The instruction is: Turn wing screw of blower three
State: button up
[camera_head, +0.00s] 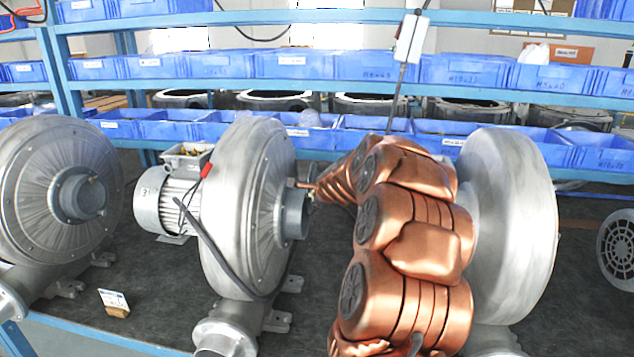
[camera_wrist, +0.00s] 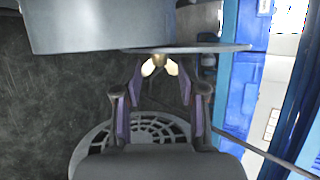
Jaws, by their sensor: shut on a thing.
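The middle blower (camera_head: 245,200) stands on the dark bench, with a mark like a 3 on its motor (camera_head: 165,200). Its grey inlet pipe (camera_head: 296,214) faces right, towards my copper arm. A small brass wing screw (camera_wrist: 160,59) shows at the edge of the grey pipe (camera_wrist: 125,25) in the wrist view. My gripper (camera_wrist: 160,68) is shut on the wing screw, with one pale fingertip on each side. In the head view my arm hides most of the gripper, and its tip lies just right of the pipe's top.
Other blowers stand at left (camera_head: 50,200) and right (camera_head: 515,220), the right one partly behind my arm. A black cable (camera_head: 225,265) hangs along the middle blower. Shelves with blue bins (camera_head: 300,64) run behind. A small card (camera_head: 114,302) stands at the bench front.

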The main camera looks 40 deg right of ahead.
jog(key=shift+w+d+r+m+g+y+p, duration=0.15)
jog(key=shift+m+g+y+p, duration=0.15)
jog(key=shift+g+y+p, duration=0.65)
jog(key=shift+s+d+f+m+g+y+p, duration=0.15)
jog(key=shift+m+g+y+p, duration=0.15)
jog(key=shift+g+y+p, duration=0.55)
jog(key=shift+w+r, duration=0.1)
jog(key=shift+a+y, duration=0.1)
jog(key=shift+y, duration=0.3)
jog(key=o, duration=1.1)
jog(key=shift+o, duration=0.2)
jog(key=shift+r, duration=0.15)
